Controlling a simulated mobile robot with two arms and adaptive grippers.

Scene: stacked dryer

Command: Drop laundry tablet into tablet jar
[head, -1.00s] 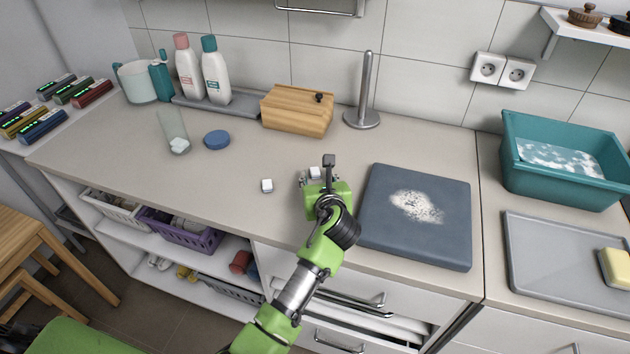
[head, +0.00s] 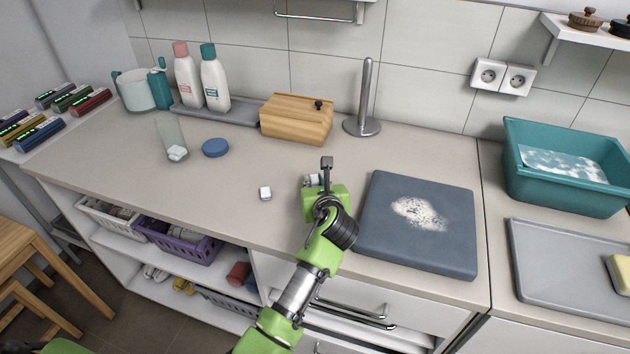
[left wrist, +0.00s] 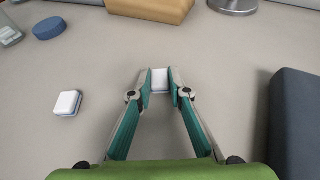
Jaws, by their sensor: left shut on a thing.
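My left gripper (head: 315,182) is shut on a white laundry tablet, which shows between its fingertips in the left wrist view (left wrist: 160,82). The gripper is low over the counter, left of the grey-blue board; I cannot tell whether the tablet still touches the counter. A second white tablet (head: 265,193) lies on the counter to the left of the gripper. It also shows at the left in the left wrist view (left wrist: 67,103). The clear tablet jar (head: 172,140) stands further left with white tablets at its bottom. Its blue lid (head: 215,147) lies beside it. My right gripper is not in view.
A wooden box (head: 297,119) and a metal upright holder (head: 364,100) stand at the back. Two bottles (head: 213,77) stand on a grey tray behind the jar. The grey-blue board (head: 418,222) lies close on the right. Counter between gripper and jar holds the loose tablet and lid.

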